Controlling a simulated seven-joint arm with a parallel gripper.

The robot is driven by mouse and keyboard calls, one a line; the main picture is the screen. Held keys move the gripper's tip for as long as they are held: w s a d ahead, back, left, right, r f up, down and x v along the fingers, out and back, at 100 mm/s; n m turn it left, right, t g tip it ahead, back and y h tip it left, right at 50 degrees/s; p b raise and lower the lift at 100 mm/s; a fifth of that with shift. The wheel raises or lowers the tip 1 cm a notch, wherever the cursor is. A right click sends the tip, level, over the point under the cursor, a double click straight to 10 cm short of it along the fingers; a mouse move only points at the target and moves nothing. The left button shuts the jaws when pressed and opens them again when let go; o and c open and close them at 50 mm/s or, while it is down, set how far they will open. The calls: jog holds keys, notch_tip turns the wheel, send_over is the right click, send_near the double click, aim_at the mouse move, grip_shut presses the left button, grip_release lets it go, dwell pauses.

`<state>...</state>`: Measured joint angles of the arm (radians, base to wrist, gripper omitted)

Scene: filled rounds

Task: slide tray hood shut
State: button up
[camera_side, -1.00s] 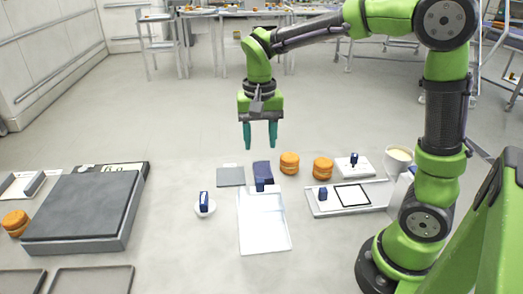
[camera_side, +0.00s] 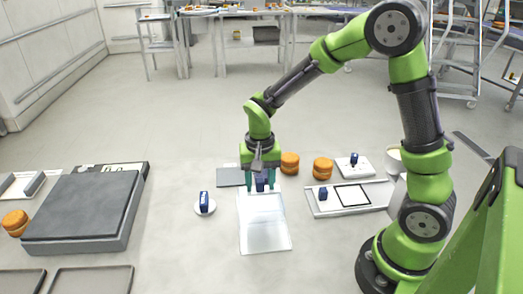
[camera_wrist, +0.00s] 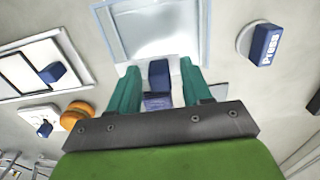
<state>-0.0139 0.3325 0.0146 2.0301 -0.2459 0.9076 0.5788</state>
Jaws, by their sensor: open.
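The pale tray (camera_side: 264,238) lies flat on the work surface, with a clear, glassy hood part over it; how far the hood covers it I cannot tell. It also shows at the top of the wrist view (camera_wrist: 150,35). A small blue block (camera_wrist: 158,73), apparently the hood's handle, stands at the tray's end nearest my gripper. My gripper (camera_side: 262,186) is low over that end, with its teal fingers open. In the wrist view the fingers stand on either side of the blue block, with gaps visible.
A round white button base with a blue top (camera_side: 204,204) stands left of the tray. Two orange rounds (camera_side: 290,163) sit behind. A large grey scale (camera_side: 82,207) is at far left.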

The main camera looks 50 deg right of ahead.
grip_shut()
jog(key=shift+w+d, duration=1)
jog(key=shift+c, duration=0.9)
grip_release()
jog(key=shift+o, duration=0.9)
notch_tip(320, 180, up, 17)
